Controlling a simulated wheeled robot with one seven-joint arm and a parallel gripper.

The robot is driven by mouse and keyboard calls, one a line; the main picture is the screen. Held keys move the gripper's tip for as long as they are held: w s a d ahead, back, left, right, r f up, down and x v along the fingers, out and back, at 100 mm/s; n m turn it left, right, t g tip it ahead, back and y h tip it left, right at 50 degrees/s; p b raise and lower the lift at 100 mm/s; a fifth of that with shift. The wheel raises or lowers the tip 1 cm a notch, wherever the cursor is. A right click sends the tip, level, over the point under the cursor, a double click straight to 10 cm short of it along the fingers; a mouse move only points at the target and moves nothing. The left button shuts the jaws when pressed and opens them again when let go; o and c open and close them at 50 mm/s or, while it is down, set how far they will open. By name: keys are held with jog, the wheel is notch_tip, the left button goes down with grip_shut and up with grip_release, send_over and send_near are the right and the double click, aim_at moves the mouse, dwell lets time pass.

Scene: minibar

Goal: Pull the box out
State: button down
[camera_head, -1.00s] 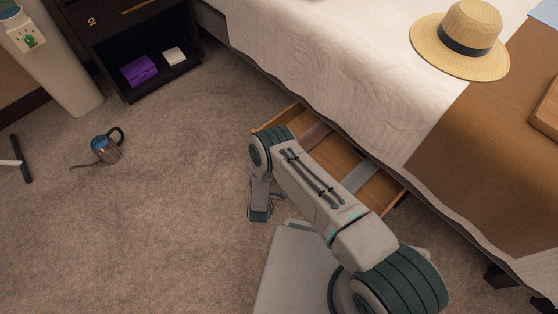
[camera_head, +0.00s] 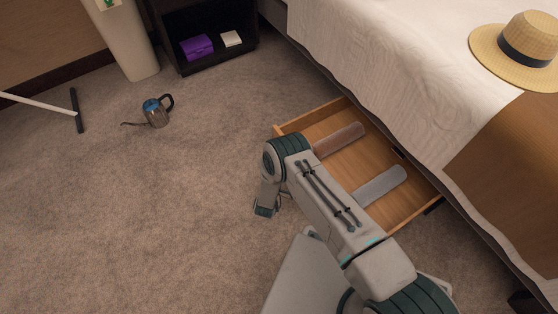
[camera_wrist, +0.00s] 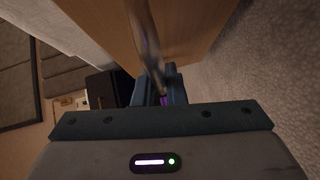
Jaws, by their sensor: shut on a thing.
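The box is a wooden drawer (camera_head: 341,109) under the bed. It stands well out from beneath the bed's edge, with its inside open to view. A brown roll and a grey roll (camera_head: 380,185) lie in it. My gripper (camera_head: 266,207) is low at the drawer's front side, and my arm hides much of that front. In the wrist view, the wooden front (camera_wrist: 195,35) fills the top, and my gripper (camera_wrist: 158,82) is shut on a blurred handle bar (camera_wrist: 145,35).
The bed (camera_head: 360,50) with a straw hat (camera_head: 520,50) is on the right. A kettle (camera_head: 156,112) stands on the carpet at left. A dark cabinet (camera_head: 218,62) holds a purple box (camera_head: 197,46). A white stand (camera_head: 40,104) is at far left. The carpet between is clear.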

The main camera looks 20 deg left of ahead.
jog(key=c, duration=1.5)
grip_release()
jog(key=shift+w, duration=0.1)
jog(key=p+v, duration=0.5)
jog(key=v, duration=0.9)
jog(key=shift+w, duration=0.1)
